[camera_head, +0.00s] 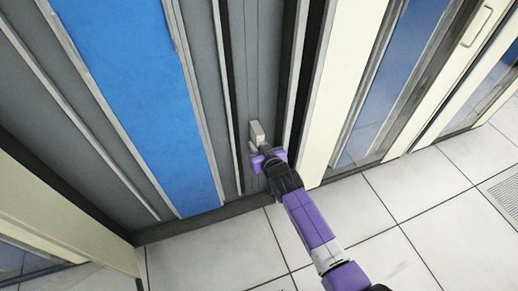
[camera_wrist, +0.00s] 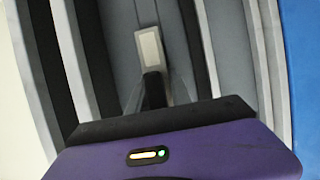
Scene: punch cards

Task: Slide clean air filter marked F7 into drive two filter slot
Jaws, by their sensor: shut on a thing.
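No F7 mark is legible. The block is held up close to the grey panel of a tall cabinet (camera_head: 226,90); I cannot tell whether it touches the panel. No filter slot can be made out.
A blue vertical panel (camera_head: 140,75) lies left of the grey strips. Pale rails and dark gaps run alongside my gripper. A cream cabinet with a glass door (camera_head: 375,95) stands at the right. The tiled floor (camera_head: 405,195) is clear in front.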

